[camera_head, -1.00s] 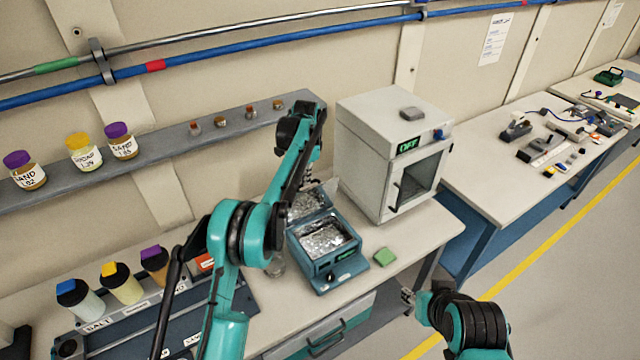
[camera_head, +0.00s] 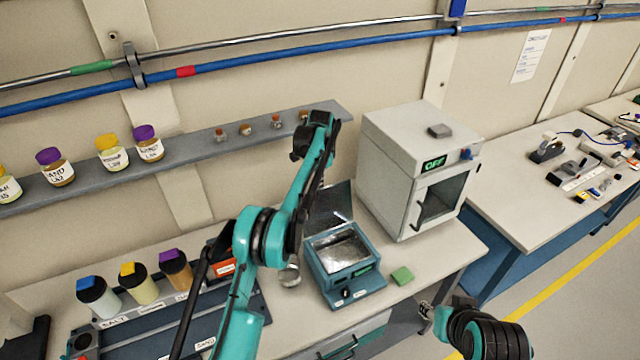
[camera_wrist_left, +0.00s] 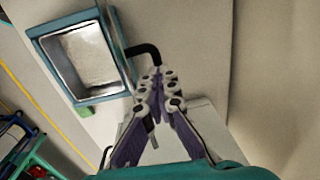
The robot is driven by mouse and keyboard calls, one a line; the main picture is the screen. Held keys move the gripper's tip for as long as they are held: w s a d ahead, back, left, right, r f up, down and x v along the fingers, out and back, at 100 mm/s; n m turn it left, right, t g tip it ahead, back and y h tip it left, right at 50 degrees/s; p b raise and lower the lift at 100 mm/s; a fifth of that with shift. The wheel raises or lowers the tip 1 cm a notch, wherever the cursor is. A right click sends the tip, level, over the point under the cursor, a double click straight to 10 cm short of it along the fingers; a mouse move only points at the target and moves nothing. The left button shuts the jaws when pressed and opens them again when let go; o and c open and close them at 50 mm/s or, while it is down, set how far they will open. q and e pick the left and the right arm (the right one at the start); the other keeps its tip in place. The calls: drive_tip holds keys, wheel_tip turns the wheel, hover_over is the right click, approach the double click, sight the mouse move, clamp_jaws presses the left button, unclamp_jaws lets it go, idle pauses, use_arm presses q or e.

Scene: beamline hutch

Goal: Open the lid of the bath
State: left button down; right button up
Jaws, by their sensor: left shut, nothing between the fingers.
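The bath (camera_head: 350,288) is a teal box with a metal-lined basin, on the bench in the middle of the head view. Its dark lid (camera_head: 332,203) stands raised at the back edge, so the basin is uncovered. The open basin also shows in the left wrist view (camera_wrist_left: 46,50), with a bent black handle (camera_wrist_left: 146,49) beside it. My left gripper (camera_wrist_left: 158,74) is shut and empty, its tips close to the handle's end; contact is unclear. In the head view my left arm largely hides this gripper. My right gripper (camera_head: 426,309) is low, at the bench's front edge, its fingers too small to read.
A white oven (camera_head: 400,180) with a display reading OFF stands right of the bath. A green block (camera_head: 402,276) lies at the bath's front right. A glass vessel (camera_head: 289,275) is at its left. A shelf (camera_head: 205,160) with jars runs along the wall behind.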

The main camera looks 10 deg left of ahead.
use_arm(q)
drive_tip(key=c, duration=2.3)
unclamp_jaws()
drive_tip(key=shift+a+f, duration=0.15)
drive_tip(key=shift+f, duration=0.35)
drive_tip(key=shift+a+f, duration=0.15)
drive_tip(key=shift+f, duration=0.35)
use_arm(e)
drive_tip(key=shift+f, duration=0.2)
use_arm(q)
drive_tip(key=o, duration=0.5)
drive_tip(key=shift+o, duration=0.9)
drive_tip(key=shift+w+a, duration=0.1)
drive_tip(key=shift+a, duration=0.05)
use_arm(e)
drive_tip(key=shift+w, duration=0.1)
use_arm(q)
wheel_tip(320, 180, up, 14)
drive_tip(key=d, duration=0.1)
drive_tip(key=shift+s+d+f, duration=0.15)
drive_tip(key=shift+s+d, duration=0.05)
drive_tip(key=shift+s, duration=0.25)
use_arm(e)
drive_tip(key=shift+w+a, duration=0.35)
drive_tip(key=shift+w, duration=0.35)
